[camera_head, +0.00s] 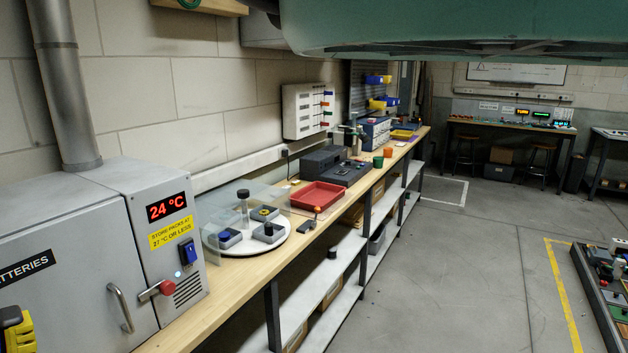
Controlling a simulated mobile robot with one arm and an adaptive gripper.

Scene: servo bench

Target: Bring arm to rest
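My gripper is not in this view, and I cannot tell how the arm is posed. A long wooden bench (236,283) runs along the wall from the near left to the back. On it stands a grey battery cabinet (80,270) with a closed door, a red display reading 24 °C (166,207) and a red-knobbed lever (158,289). Beyond the cabinet, a round white turntable (262,248) carries several small dark blocks behind clear panels.
A red tray (318,196) and a dark grey machine (336,166) stand farther along the bench. A yellow and black object (17,330) is cut off at the lower left. A loaded cart (597,302) stands at the right edge. The grey floor (462,260) between is clear.

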